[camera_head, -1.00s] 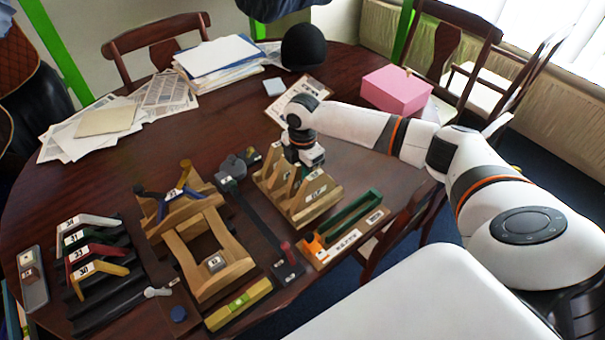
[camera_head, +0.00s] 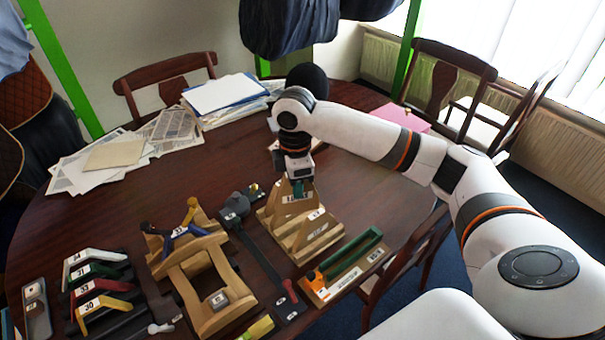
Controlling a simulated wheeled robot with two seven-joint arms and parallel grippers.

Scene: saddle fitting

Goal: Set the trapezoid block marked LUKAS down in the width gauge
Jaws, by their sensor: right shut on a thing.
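My right gripper (camera_head: 298,190) reaches down over the rear of a wooden rack (camera_head: 292,240) in the middle of the table. It is shut on a small green block (camera_head: 299,188), of which little shows; I cannot read any mark on it. Slanted wooden boards with white labels stand in the rack, the labels too small to read. A wooden base with a long green channel and an orange end piece (camera_head: 311,276) lies right of the rack; it may be the width gauge, but I cannot tell for sure. My left gripper is out of view.
A wooden frame (camera_head: 226,307) with blue and yellow parts stands left of the rack. A dark bar tool (camera_head: 262,256) lies between them. Numbered coloured pieces (camera_head: 104,303) stand at left. Papers (camera_head: 112,155) and a pink box (camera_head: 400,117) lie farther back.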

